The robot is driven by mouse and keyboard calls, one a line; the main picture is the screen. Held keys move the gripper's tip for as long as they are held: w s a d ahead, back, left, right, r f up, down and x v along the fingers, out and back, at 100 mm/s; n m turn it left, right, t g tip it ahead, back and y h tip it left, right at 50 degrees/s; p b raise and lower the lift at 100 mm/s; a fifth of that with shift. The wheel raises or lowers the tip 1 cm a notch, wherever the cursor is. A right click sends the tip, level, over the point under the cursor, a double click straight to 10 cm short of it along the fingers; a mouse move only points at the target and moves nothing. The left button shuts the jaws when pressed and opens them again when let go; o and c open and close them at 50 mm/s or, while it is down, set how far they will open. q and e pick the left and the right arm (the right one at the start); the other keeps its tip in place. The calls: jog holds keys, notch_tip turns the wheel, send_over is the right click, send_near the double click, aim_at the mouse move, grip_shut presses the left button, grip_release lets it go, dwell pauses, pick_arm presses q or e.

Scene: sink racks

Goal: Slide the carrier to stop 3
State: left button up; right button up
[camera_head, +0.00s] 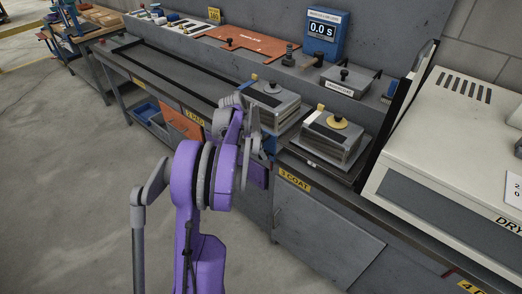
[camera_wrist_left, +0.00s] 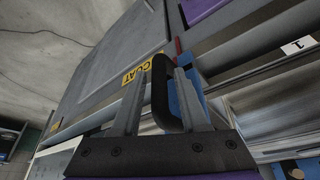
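My left gripper (camera_head: 258,150) is at the front edge of the bench, by the yellow "3 COAT" label (camera_head: 295,180), partly hidden by my purple arm. In the left wrist view its two grey fingers (camera_wrist_left: 161,85) stand on either side of a black loop handle (camera_wrist_left: 160,100). Small gaps seem to show beside the handle; whether the fingers grip it is unclear. I cannot tell for certain that this handle belongs to the carrier; its body is not clearly seen. The "COAT" label (camera_wrist_left: 137,70) shows just beyond the fingers. My right gripper is not in view.
A large pale dryer (camera_head: 455,135) blocks the right. Open floor (camera_head: 70,190) lies left.

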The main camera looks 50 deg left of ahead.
pick_arm(q)
jog(key=shift+o, duration=0.3)
jog(key=shift+r, duration=0.1)
jog(key=v, duration=1)
jog(key=shift+s+r, duration=0.2)
jog(key=shift+r, duration=0.05)
jog(key=w+d+n+y+p, duration=0.1)
jog(key=w+d+n, duration=0.1)
jog(key=d, duration=2.1)
jog(key=s+d+f+n, duration=0.1)
jog(key=s+d+f, duration=0.2)
jog(key=s+d, duration=0.3)
jog(key=s+d+f+n+t, duration=0.1)
jog(key=s+d+f, duration=0.3)
jog(key=d, duration=0.8)
jog(key=shift+s+d+y+p, duration=0.3)
jog(key=shift+s+d+p, duration=0.1)
jog(key=shift+s, duration=0.6)
